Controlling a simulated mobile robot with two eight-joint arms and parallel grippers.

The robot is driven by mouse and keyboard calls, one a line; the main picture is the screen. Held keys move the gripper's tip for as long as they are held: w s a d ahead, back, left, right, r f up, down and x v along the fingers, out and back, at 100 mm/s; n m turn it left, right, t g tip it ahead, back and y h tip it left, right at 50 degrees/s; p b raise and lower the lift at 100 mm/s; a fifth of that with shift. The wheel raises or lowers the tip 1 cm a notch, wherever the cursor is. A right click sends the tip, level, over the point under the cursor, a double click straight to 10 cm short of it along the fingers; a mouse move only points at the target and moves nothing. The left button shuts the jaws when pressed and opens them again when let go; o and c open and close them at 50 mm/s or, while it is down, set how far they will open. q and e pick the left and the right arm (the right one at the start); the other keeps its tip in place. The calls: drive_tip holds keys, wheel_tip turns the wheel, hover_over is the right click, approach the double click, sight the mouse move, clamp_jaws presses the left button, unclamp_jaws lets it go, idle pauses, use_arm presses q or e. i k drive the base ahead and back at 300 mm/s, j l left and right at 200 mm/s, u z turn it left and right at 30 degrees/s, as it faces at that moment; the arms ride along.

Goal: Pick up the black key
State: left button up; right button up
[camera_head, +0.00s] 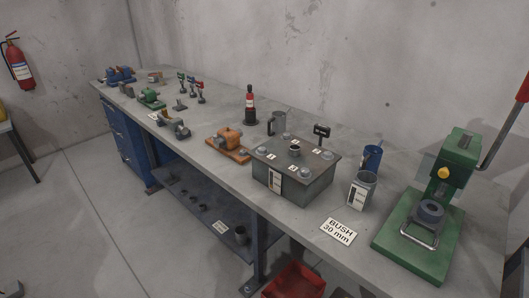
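A small black piece with a flat head on a thin stem (321,131) stands at the back right corner of the grey box on the workbench. It looks like the black key, but it is too small to be sure. The grey box (290,180) has a flat top plate with several round fittings and small number labels. Neither of my grippers can be made out in the head view.
The long workbench (300,235) carries a green press (415,245) at right, grey and blue cups (362,190), an orange-based device (229,143) and a red-black bottle-like object (250,106). A red bin (293,282) is below. Floor at left is mostly clear.

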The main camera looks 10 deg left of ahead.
sight(322, 130)
drive_tip(key=i+j+z, duration=0.1)
drive_tip(key=z, duration=0.4)
drive_tip(key=j+z, duration=0.2)
drive_tip(key=z, duration=0.3)
drive_tip(key=j+z, duration=0.2)
drive_tip(key=z, duration=0.3)
drive_tip(key=j+z, duration=0.2)
drive_tip(key=j, duration=0.35)
drive_tip(key=k+j+z, duration=0.1)
drive_tip(key=j+z, duration=0.15)
drive_tip(key=j, duration=0.25)
